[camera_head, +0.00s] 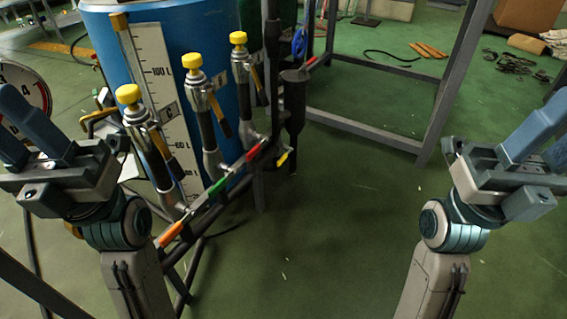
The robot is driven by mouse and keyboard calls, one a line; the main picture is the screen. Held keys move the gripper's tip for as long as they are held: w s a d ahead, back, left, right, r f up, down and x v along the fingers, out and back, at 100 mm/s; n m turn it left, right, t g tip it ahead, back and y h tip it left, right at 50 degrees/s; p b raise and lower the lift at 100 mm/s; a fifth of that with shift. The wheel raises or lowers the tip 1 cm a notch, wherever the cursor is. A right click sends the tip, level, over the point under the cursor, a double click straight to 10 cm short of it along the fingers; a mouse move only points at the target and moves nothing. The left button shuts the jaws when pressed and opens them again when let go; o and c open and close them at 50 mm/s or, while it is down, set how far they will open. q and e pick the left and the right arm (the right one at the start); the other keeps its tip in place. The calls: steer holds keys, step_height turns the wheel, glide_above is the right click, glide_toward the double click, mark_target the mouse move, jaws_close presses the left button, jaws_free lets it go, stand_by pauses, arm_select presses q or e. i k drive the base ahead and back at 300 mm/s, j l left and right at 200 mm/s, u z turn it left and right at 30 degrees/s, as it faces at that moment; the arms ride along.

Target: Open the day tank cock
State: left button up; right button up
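A blue tank (198,40) with a white litre scale (152,66) stands at the upper left. In front of it is a dark pipe frame with three yellow-capped valves: left (129,95), middle (193,62) and right (238,39). Coloured levers lie along the sloping pipe: orange (173,233), green (217,187), red (254,152) and a small yellow one (282,158). I cannot tell which one is the day tank cock. My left gripper (14,122) is open and empty, left of the valves. My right gripper (556,132) is open and empty at the right edge, far from them.
A round dial gauge (26,88) is partly hidden behind my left gripper. A grey metal frame (452,85) stands behind on the right. Orange strips (428,50) and dark scraps (515,63) lie on the green floor (330,230). The floor between my arms is clear.

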mark_target(285, 156)
steer(key=i+l, duration=0.15)
steer(key=l, duration=0.2)
steer(key=i+l+u, duration=0.1)
steer(key=l, duration=0.2)
steer(key=i+l, duration=0.2)
steer(key=l, duration=0.15)
steer(key=i+l+u, duration=0.1)
steer(key=l, duration=0.25)
